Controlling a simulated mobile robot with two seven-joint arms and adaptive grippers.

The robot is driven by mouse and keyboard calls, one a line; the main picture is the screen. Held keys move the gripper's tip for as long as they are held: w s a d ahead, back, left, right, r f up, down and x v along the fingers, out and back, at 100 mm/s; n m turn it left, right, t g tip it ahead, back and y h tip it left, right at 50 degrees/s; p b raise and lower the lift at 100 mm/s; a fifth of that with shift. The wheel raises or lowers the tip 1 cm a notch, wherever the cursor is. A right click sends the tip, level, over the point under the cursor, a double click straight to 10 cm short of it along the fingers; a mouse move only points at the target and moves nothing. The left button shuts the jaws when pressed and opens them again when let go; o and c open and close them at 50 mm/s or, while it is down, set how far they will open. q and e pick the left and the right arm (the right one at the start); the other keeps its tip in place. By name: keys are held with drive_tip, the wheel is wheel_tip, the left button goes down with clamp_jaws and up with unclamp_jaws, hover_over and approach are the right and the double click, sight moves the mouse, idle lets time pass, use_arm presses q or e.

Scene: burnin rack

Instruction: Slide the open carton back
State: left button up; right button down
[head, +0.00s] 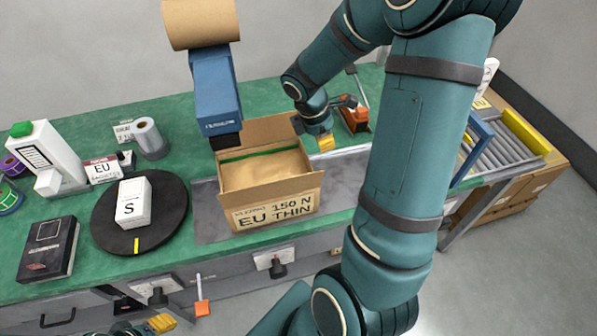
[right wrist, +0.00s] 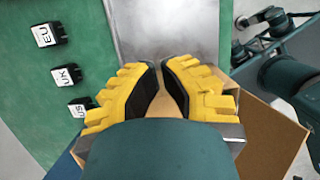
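The open carton (head: 265,212), brown with "EU" and "150 N THIN" on its front, stands upright on the grey strip of the bench. Its flaps are up and a tan content with a green band shows inside. My right gripper (head: 325,142) is beside the carton's back right corner; I cannot tell whether it touches. In the right wrist view its yellow fingers (right wrist: 160,80) are close together with a small gap, nothing visibly held, and a tan carton flap (right wrist: 272,140) shows at the right. My left gripper (head: 160,322) is partly cut off at the bottom edge, below the bench front.
A black turntable (head: 105,228) with a white "S" box (head: 133,203) stands left of the carton. A blue arm-like device with a brown roll (head: 202,22) overhangs behind it. An orange-based tool (head: 355,116) stands behind my right gripper. A roller conveyor (head: 495,150) is at the right.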

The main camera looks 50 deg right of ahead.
hover_over(296, 172)
drive_tip(key=s+a, duration=0.3)
drive_tip(key=f+b, duration=0.1)
drive_tip(key=f, duration=0.2)
drive_tip(key=f+b, duration=0.1)
drive_tip(key=f, duration=0.2)
drive_tip(key=f+b, duration=0.1)
drive_tip(key=f, duration=0.3)
drive_tip(key=shift+s+a+b, duration=0.1)
drive_tip(key=shift+a+b, duration=0.3)
drive_tip(key=shift+d+f, duration=0.1)
drive_tip(key=shift+d, duration=0.1)
drive_tip(key=shift+s+d, duration=0.25)
drive_tip(key=s+d+p, duration=0.2)
drive_tip(key=s+d, duration=0.1)
drive_tip(key=d, duration=0.2)
drive_tip(key=s+d+p, duration=0.1)
drive_tip(key=s+d, duration=0.2)
drive_tip(key=d, duration=0.2)
drive_tip(key=s+d+p, duration=0.2)
drive_tip(key=s+d, duration=0.1)
drive_tip(key=d, duration=0.2)
drive_tip(key=shift+s+d+r+p, duration=0.2)
drive_tip(key=shift+s+d+p, duration=0.1)
drive_tip(key=shift+d, duration=0.1)
drive_tip(key=shift+s+d+f, duration=0.1)
drive_tip(key=shift+s+d, duration=0.1)
drive_tip(key=shift+d, duration=0.1)
